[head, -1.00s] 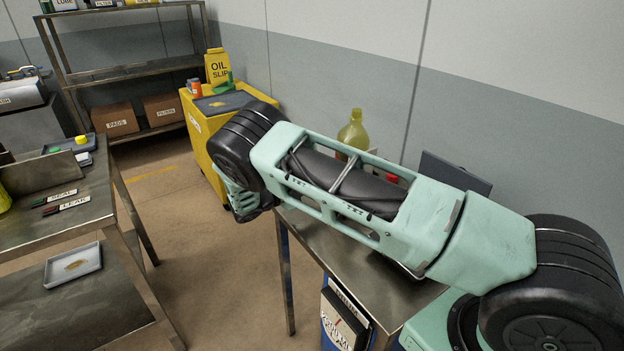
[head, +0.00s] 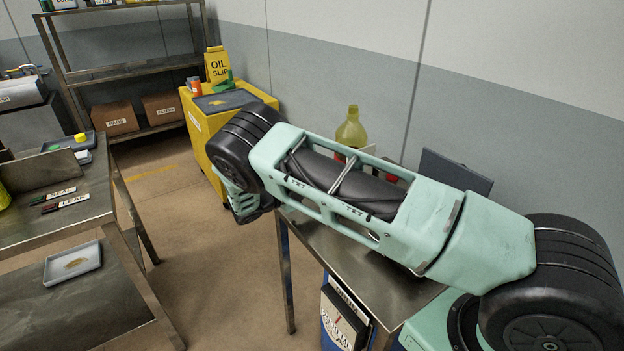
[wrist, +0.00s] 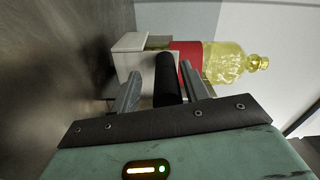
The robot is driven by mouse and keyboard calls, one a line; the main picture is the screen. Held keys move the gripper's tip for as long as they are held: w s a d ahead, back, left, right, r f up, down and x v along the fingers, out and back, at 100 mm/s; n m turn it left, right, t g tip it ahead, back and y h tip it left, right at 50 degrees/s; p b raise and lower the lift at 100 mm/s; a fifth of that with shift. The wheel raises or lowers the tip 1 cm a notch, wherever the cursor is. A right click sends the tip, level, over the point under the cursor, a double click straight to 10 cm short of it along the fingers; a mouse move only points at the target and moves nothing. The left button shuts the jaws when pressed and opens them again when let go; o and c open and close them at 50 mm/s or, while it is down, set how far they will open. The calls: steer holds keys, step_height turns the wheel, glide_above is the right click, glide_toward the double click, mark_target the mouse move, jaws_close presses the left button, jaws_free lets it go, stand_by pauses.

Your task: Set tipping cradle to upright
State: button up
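A yellow translucent bottle (head: 352,128) stands behind my arm in the head view, neck up. Its lower part is hidden. The wrist view is turned sideways, and there the bottle (wrist: 232,62) has its neck to the right and a red part (wrist: 187,50) at its lower end. A pale box-like body (wrist: 130,42), apparently the cradle, is beside it. A black bar (wrist: 167,82) lies between the fingers of my gripper (wrist: 162,76). The fingers look apart, with a gap left of the bar. My arm hides the fingers in the head view.
A metal table (head: 345,262) is under my arm, with a dark panel (head: 455,172) at its back. The wall is close behind. A yellow cart (head: 205,130) stands beyond, and another bench (head: 95,205) is at left. Open floor lies between the benches.

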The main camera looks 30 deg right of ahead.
steer(key=shift+w+r, duration=0.1)
steer(key=shift+r, duration=0.05)
steer(key=a+b, duration=0.4)
steer(key=a, duration=1.3)
steer(key=shift+s+a, duration=0.15)
steer(key=shift+s, duration=0.15)
